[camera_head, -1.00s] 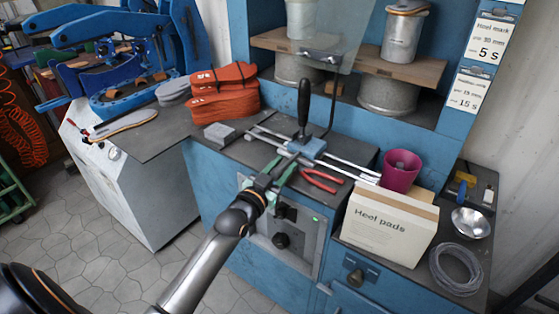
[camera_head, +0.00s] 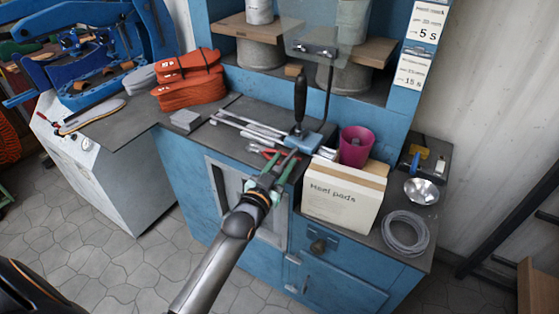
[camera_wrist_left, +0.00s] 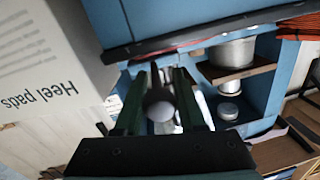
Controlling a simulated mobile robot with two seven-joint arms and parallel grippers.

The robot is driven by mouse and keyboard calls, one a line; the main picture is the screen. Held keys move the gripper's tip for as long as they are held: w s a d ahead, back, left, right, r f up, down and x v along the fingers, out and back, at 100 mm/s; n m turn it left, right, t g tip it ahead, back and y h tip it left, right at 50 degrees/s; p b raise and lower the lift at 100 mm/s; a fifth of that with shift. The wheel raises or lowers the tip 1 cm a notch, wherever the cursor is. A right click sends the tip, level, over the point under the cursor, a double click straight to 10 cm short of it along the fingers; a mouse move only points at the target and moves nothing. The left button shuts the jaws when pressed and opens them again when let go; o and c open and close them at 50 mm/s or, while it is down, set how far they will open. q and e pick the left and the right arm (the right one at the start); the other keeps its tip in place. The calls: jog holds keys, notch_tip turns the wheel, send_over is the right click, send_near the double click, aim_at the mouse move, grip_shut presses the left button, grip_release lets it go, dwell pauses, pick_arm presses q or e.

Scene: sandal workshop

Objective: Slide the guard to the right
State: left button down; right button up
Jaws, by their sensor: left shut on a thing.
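The guard is a clear plate (camera_head: 320,38) on a black bent post. It rises from a blue block (camera_head: 305,141) with an upright black handle, sitting on two metal rails (camera_head: 240,123) toward their right end. My left gripper (camera_head: 277,171), with green fingers, is just in front of the block at the bench's front edge. In the left wrist view its fingers (camera_wrist_left: 160,88) are shut on a round dark knob (camera_wrist_left: 159,105), apparently the guard's; the head view hides it. My right gripper is not in view.
A magenta cup (camera_head: 355,146) stands close to the right of the block. The Heel pads box (camera_head: 343,196) is right of my gripper. Red pliers (camera_head: 270,154) lie behind the gripper. A grey block (camera_head: 186,120) and orange soles (camera_head: 188,80) are at the left.

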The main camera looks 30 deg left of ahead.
pick_arm(q)
jog(key=c, duration=0.5)
grip_release()
jog(key=s, duration=1.2)
jog(key=shift+s+d+p, duration=0.15)
jog(key=shift+s+p, duration=0.1)
jog(key=shift+p, duration=0.05)
